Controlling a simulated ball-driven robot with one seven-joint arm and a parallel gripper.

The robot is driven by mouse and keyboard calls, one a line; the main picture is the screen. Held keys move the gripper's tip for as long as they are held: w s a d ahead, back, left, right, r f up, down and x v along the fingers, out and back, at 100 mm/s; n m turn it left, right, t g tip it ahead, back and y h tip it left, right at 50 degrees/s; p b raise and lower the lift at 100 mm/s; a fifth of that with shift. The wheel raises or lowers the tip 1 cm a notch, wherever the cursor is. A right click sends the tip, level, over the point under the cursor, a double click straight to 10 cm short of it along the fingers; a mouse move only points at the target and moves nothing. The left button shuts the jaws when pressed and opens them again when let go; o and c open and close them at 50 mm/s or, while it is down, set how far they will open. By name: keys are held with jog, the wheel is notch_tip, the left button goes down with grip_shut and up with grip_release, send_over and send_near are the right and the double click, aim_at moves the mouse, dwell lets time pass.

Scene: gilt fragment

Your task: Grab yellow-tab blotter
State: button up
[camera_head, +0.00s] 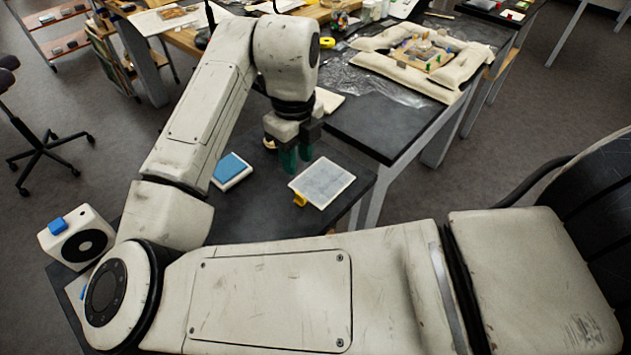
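The yellow-tab blotter is a flat, pale, square pad (323,180) with a light rim, lying on the dark tabletop. Its yellow tab (300,199) sticks out at the near left corner. My gripper (296,158) points down over the same tabletop, just to the left of and behind the blotter. Its two green fingers stand close together, and I see nothing held between them. I cannot tell how wide the gap between them is. The gripper appears apart from the blotter in this view.
A blue-topped pad (230,170) lies left of the gripper. A white box with a black disc and blue tab (77,238) stands at the left table end. Behind, another dark table (375,125) carries plastic sheeting and a cushioned frame (455,78). Bare tabletop (255,212) shows left of the blotter.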

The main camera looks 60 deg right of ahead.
aim_at(299, 195)
notch_tip(299, 195, down, 10)
jog(key=shift+a+f+p, duration=0.15)
jog(key=shift+p, duration=0.3)
jog(key=shift+c, duration=0.4)
grip_shut()
